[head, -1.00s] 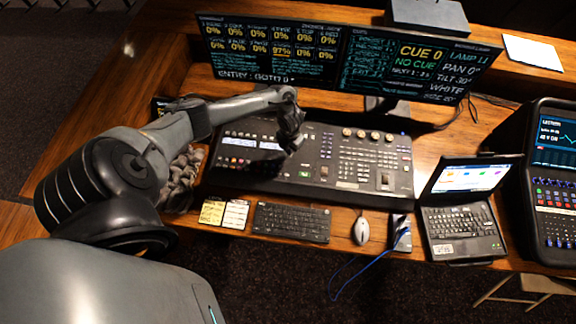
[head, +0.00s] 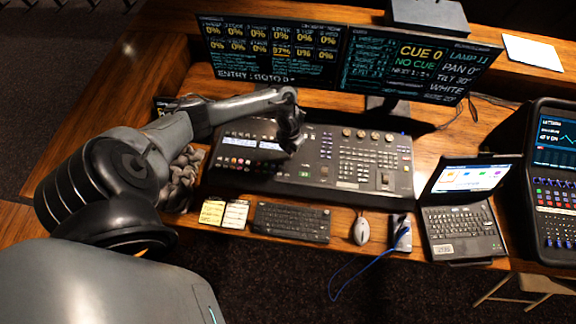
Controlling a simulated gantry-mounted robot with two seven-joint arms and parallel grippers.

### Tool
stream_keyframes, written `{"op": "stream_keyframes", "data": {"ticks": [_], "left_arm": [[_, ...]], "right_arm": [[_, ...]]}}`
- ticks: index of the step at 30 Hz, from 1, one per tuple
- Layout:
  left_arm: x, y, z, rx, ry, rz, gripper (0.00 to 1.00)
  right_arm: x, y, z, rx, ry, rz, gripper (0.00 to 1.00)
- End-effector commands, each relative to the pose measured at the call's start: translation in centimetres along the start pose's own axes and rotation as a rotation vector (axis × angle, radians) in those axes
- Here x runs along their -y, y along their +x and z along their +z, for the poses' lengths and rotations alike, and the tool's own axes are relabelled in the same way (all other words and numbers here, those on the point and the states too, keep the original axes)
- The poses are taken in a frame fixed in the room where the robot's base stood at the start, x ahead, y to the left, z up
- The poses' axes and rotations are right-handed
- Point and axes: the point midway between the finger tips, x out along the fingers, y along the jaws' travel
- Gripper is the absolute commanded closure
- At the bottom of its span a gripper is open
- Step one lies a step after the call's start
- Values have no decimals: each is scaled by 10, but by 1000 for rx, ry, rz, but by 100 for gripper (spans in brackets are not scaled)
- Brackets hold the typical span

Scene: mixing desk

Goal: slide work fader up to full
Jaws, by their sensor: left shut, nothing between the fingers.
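The lighting console (head: 340,180) lies on the wooden desk, a dark panel with faders, buttons and small lit displays. My left gripper (head: 291,147) points down over the left-middle part of the console, shut and empty. The fader under it is hidden by the gripper, so I cannot tell which fader it is or whether the fingers touch it. My right gripper is not in view.
The right monitor (head: 420,65) stands behind the console. In front lie yellow and white notes (head: 212,212), a keyboard (head: 291,222), a mouse (head: 361,230) and a small device with a blue cable (head: 401,236). A laptop (head: 462,220) and a second console (head: 553,190) stand at the right.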

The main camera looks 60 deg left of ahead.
Motion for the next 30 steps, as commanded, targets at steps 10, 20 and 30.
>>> {"op": "stream_keyframes", "data": {"ticks": [10, 20, 30], "left_arm": [[0, 0, 0, 0, 0, 0, 100], [0, 1, 0, 0, 0, 0, 100], [0, 10, 0, 0, 0, 0, 100]], "right_arm": [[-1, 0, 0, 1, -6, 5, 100], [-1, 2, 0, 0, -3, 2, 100], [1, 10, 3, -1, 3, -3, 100]]}}
